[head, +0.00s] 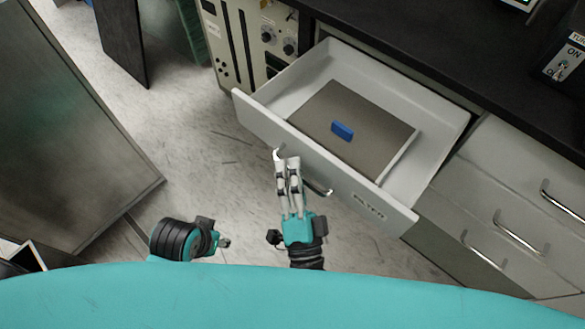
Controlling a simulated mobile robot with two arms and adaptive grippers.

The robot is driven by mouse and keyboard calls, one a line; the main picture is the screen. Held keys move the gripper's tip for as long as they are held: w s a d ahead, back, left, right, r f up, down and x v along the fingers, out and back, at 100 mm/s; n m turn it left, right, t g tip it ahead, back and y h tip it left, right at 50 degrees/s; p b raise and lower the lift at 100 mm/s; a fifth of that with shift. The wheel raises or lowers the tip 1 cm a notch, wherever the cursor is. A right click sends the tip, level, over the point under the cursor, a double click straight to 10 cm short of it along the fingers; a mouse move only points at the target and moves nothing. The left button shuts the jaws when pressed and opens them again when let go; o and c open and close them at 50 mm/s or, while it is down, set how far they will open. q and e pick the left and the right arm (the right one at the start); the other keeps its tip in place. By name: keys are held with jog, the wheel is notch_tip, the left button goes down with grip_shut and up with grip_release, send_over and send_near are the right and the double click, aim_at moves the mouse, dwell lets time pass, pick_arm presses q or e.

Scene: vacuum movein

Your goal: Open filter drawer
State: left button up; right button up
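The filter drawer (440,130) is pulled well out of the cabinet under the black counter. Its white front (345,173) carries a small dark label that looks like "FILTERS". A grey-brown panel fills much of its inside, with a small blue block (342,131) on it. My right gripper (288,164) is at the left part of the drawer's curved metal handle (318,187), its fingers overlapping it. The fingers are close together, but whether they clamp the bar is unclear. My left gripper (223,243) is low and to the left, apart from the drawer, its fingers barely visible.
Other shut drawers with metal handles (516,233) lie to the right. A rack unit with knobs (245,40) stands left of the open drawer. A large dark metal panel (65,130) is at the left. The floor (190,130) between is clear.

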jog(key=v, duration=1.2)
